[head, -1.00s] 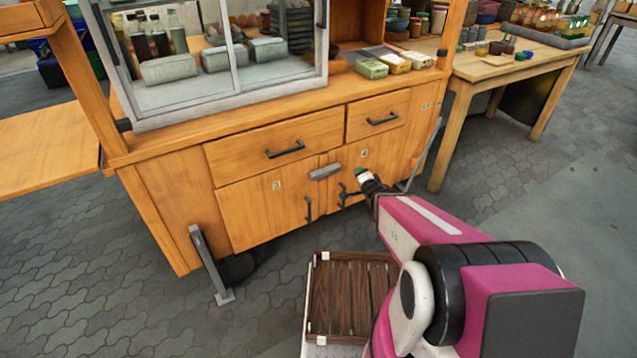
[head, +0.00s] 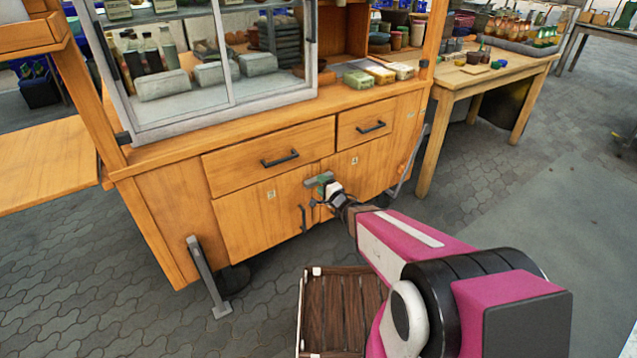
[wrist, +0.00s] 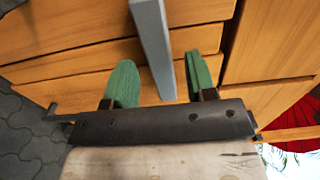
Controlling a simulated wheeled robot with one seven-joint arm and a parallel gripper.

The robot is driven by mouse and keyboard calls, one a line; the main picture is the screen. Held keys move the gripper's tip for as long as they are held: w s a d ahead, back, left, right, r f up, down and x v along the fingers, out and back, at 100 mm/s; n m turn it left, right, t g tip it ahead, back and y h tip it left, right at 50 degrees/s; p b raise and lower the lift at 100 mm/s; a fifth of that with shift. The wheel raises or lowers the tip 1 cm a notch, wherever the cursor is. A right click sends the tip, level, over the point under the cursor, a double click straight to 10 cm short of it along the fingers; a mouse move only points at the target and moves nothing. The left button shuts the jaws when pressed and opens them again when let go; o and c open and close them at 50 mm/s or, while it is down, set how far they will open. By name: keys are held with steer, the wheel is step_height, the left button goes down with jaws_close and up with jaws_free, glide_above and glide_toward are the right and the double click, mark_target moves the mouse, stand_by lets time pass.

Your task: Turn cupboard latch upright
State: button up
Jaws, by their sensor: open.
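The cupboard latch (head: 312,183) is a grey bar at the top of the seam between the two lower cupboard doors. In the head view it lies roughly level and is partly hidden by my gripper (head: 328,186). In the wrist view the latch (wrist: 153,45) runs between the green fingers of my gripper (wrist: 158,62). The fingers are apart, one on each side of the bar, with visible gaps in the picture. The bar is nearer the right finger there. I cannot tell whether its lower end touches my gripper.
Dark door handles (head: 303,218) hang just below the latch, close to my gripper. Drawers with black handles (head: 280,159) are above. A slatted wooden crate (head: 340,310) is on the paving in front. A wooden table (head: 480,85) stands at the right.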

steer(key=shift+x, duration=1.35)
steer(key=c, duration=0.9)
